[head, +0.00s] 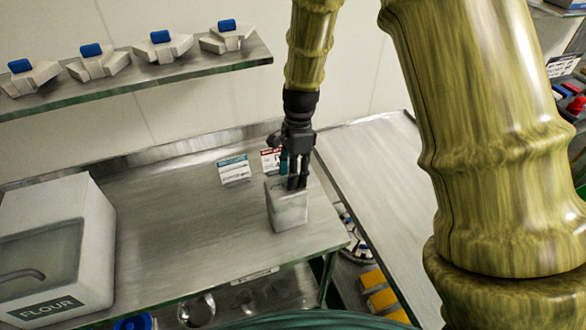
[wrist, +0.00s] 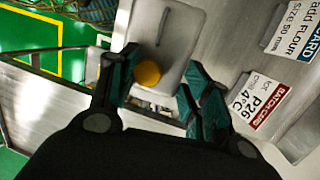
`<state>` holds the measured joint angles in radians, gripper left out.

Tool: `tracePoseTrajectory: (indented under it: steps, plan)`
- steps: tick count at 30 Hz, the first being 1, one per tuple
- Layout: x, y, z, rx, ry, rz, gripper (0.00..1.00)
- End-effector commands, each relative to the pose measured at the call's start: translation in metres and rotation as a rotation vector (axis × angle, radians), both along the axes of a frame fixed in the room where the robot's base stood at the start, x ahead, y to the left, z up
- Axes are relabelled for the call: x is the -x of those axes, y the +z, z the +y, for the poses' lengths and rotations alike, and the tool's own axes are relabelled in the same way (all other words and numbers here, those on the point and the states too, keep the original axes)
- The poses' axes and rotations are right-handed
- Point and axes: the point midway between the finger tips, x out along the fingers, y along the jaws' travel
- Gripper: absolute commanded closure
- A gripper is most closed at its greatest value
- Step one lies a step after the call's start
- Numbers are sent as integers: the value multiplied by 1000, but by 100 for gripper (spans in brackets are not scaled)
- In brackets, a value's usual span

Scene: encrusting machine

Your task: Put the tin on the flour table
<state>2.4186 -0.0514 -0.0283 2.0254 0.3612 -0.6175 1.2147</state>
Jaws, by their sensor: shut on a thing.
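The tin (head: 287,208) is a pale grey box with its top at my gripper's fingers, over the right part of the flour table (head: 190,225) in the head view. I cannot tell whether its base touches the tabletop. My gripper (head: 297,182) points down and is shut on the tin. In the wrist view the grey tin (wrist: 180,32) shows a slot-like handle shape, and an orange round spot (wrist: 148,73) shows between the teal fingers (wrist: 157,68). The gripper body hides part of this view.
A white flour bin (head: 50,240) stands at the table's left. Blue (head: 234,169) and red (head: 271,160) cards stand behind the tin. A shelf (head: 180,72) with several white blue-topped parts hangs above. A second steel table (head: 385,190) adjoins right. The tabletop between bin and tin is clear.

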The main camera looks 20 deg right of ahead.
Motion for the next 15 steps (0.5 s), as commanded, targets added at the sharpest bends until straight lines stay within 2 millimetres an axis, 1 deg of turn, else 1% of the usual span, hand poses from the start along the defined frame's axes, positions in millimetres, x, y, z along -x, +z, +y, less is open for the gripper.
tracePoseTrajectory:
  steps: [9, 10, 12, 13, 15]
  plan:
    - [0, -1, 0, -1, 0, 0, 100]
    - [0, -2, 0, 0, 0, 0, 46]
    - [0, -2, 0, 0, 0, 0, 34]
    - [0, -2, 0, 0, 0, 0, 30]
    - [0, -2, 0, 0, 0, 0, 30]
